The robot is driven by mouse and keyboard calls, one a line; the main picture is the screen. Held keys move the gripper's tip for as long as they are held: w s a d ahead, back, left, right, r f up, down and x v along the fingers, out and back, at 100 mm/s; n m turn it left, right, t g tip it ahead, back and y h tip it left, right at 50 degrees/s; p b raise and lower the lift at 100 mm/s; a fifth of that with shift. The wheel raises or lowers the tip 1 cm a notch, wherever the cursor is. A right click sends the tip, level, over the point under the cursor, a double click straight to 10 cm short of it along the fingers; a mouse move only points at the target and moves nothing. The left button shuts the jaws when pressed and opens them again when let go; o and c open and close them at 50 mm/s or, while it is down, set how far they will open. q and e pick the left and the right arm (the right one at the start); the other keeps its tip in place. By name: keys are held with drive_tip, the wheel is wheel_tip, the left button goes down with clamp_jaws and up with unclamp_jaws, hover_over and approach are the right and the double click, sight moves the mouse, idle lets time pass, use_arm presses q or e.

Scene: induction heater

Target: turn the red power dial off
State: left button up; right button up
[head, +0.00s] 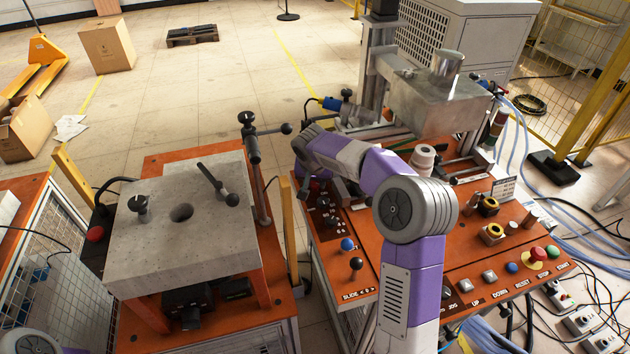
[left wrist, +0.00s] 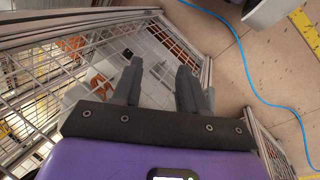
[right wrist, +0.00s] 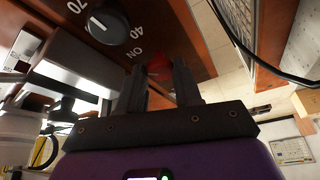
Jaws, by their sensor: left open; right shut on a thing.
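The red power dial (right wrist: 158,70) shows in the right wrist view as a small dark red patch near the "ON" label, between my fingertips and mostly covered by them. My right gripper (right wrist: 160,82) is shut on it at the orange panel. In the head view, my right forearm and wrist hide the dial. My left gripper (left wrist: 160,78) is open and empty in the left wrist view, over a wire-mesh cage and the floor, away from the panel. The dial's exact turn angle cannot be told.
A large black dial (right wrist: 106,22) with a white pointer sits beside the red one, near "70" and "40". The orange control bench (head: 375,278) carries several buttons, including a red emergency stop (head: 538,253). A grey slab table (head: 165,250) stands to the left.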

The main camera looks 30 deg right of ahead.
drive_tip(key=shift+c, duration=0.7)
drive_tip(key=shift+d+n, duration=0.1)
drive_tip(key=shift+n, duration=0.2)
drive_tip(key=n+p, duration=0.1)
drive_tip(key=n+y+p, duration=0.1)
drive_tip(key=n+p, duration=0.1)
drive_tip(key=shift+s+d+r+n+t+p, duration=0.1)
drive_tip(key=shift+d+r+n+t+p, duration=0.05)
drive_tip(key=shift+n+t+p, duration=0.15)
drive_tip(key=n+y+p, duration=0.1)
drive_tip(key=n+p, duration=0.2)
drive_tip(key=shift+d+y, duration=0.1)
drive_tip(key=shift+y, duration=0.2)
drive_tip(key=shift+n+y+p, duration=0.3)
drive_tip(key=shift+n+p, duration=0.5)
